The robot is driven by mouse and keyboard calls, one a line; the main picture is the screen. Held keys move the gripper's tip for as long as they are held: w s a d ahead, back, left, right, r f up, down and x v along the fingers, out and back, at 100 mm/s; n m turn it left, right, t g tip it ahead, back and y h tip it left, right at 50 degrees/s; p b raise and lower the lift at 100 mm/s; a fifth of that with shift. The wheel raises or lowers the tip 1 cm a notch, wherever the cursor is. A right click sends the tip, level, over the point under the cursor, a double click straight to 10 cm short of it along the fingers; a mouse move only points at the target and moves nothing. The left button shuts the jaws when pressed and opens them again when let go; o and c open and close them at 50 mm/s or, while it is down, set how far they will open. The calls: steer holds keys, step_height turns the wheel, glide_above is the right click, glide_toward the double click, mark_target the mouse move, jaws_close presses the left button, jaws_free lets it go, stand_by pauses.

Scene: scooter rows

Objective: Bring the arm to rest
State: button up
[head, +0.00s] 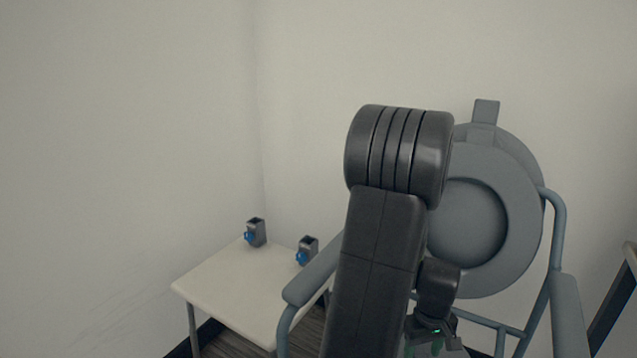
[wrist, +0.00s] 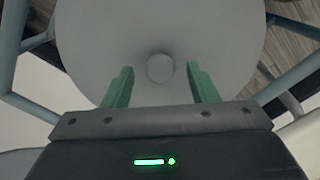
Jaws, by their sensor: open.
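My arm (head: 377,270) rises up the middle of the head view, its thick ribbed joint at the top and its forearm hanging down behind. My gripper (head: 424,350) shows only partly at the bottom edge of the head view, in front of a blue-grey chair-like frame. In the wrist view my gripper (wrist: 161,85) has its two green fingers wide apart with nothing held between them. A pale grey round surface with a small round centre (wrist: 160,68) lies beyond the fingertips. How far it is from them I cannot tell.
The chair-like frame (head: 567,310) has tubular armrests and a big grey round disc (head: 523,230). A small white table (head: 232,290) stands at the left with two grey holders, one farther (head: 257,232) and one nearer (head: 308,250), each with a blue part. Plain walls close off the corner behind.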

step_height(320, 180, up, 24)
steer(key=p, duration=2)
steer(key=shift+p, duration=0.3)
steer(key=shift+a, duration=0.1)
